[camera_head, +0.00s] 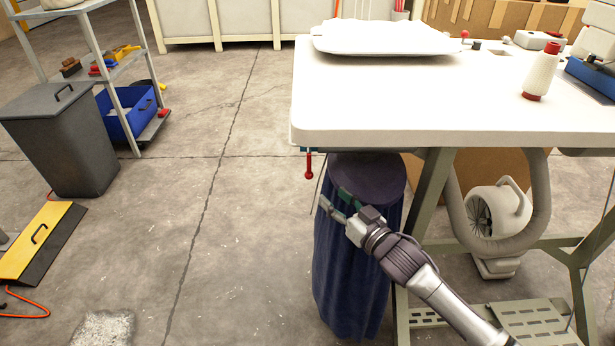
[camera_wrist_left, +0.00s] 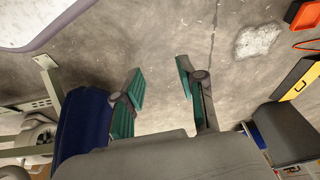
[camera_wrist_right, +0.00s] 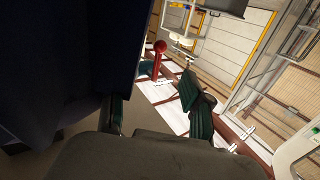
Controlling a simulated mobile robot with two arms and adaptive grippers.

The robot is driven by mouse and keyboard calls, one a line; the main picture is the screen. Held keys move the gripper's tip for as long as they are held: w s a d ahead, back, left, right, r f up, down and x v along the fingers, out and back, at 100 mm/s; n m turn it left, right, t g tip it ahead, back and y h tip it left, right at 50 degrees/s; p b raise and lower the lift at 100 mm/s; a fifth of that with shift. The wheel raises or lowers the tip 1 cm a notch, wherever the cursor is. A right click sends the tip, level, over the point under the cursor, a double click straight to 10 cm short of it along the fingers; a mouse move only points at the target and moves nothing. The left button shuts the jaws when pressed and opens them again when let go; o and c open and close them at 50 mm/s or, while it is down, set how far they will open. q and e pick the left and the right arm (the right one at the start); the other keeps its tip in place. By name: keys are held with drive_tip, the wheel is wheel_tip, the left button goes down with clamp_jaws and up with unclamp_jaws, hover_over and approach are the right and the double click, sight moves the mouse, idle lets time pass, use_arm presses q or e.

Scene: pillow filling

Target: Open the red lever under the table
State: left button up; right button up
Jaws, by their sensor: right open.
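The red lever (camera_head: 309,169) hangs down below the left front corner of the white table (camera_head: 400,115), ending in a red ball. In the right wrist view the red lever (camera_wrist_right: 157,62) stands ahead of the fingers, slightly above the gap between them. My right gripper (camera_head: 333,201) is open and empty. It is below and slightly right of the lever in the head view, apart from it, in front of the dark blue cloth-covered cylinder (camera_head: 345,265). My left gripper (camera_wrist_left: 160,72) is open and empty above the floor; it is outside the head view.
A white pillow (camera_head: 385,38) and a thread spool (camera_head: 541,75) are on the table. A blower (camera_head: 498,213) stands under it, behind the table legs. A grey bin (camera_head: 60,140) and a yellow-black ramp (camera_head: 38,240) are at left. The floor between is clear.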

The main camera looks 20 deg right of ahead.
sight(309, 175)
use_arm(q)
drive_tip(key=b+v, duration=0.1)
drive_tip(key=v, duration=0.5)
drive_tip(key=shift+b, duration=0.4)
use_arm(e)
drive_tip(key=x, duration=1.1)
drive_tip(key=shift+w+f, duration=0.15)
use_arm(q)
drive_tip(key=shift+w+a+r, duration=0.1)
use_arm(e)
clamp_jaws()
